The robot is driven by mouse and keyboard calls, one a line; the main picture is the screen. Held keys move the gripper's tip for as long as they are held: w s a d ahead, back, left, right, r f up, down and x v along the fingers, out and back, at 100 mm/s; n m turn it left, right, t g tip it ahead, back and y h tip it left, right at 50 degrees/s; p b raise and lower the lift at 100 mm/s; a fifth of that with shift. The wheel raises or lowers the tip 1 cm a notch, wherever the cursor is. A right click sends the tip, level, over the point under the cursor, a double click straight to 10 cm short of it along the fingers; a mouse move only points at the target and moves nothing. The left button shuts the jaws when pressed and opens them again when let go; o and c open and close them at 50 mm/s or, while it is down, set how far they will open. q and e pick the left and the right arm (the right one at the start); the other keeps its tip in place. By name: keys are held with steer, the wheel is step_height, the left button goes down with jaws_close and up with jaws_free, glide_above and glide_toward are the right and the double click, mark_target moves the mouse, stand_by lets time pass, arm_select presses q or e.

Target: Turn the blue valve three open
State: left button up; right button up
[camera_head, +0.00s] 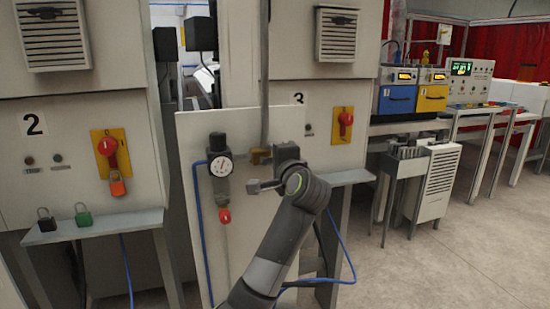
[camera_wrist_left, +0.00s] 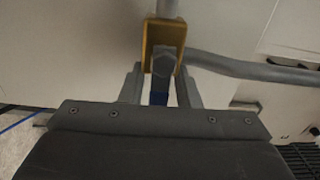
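The valve shows as a brass-yellow body (camera_head: 260,156) on the white panel, under a vertical grey pipe. In the left wrist view, the brass body (camera_wrist_left: 163,38) is near the top centre, with a grey bolt in front. In the head view my left gripper (camera_head: 272,172) is at the panel beside the valve and hides the handle. My right gripper is not in view.
A pressure gauge (camera_head: 220,166) with a red knob (camera_head: 224,216) below it is left of the valve. A grey pipe (camera_wrist_left: 250,70) runs right from the valve. Red switches (camera_head: 107,147) and padlocks (camera_head: 83,215) are on the neighbouring station. Open floor (camera_head: 450,265) lies right.

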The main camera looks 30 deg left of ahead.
arm_select(q)
steer(key=shift+o, duration=0.6)
steer(key=b+v, duration=0.4)
steer(key=v, duration=1.3)
steer(key=shift+d, duration=0.2)
steer(key=shift+s, duration=0.1)
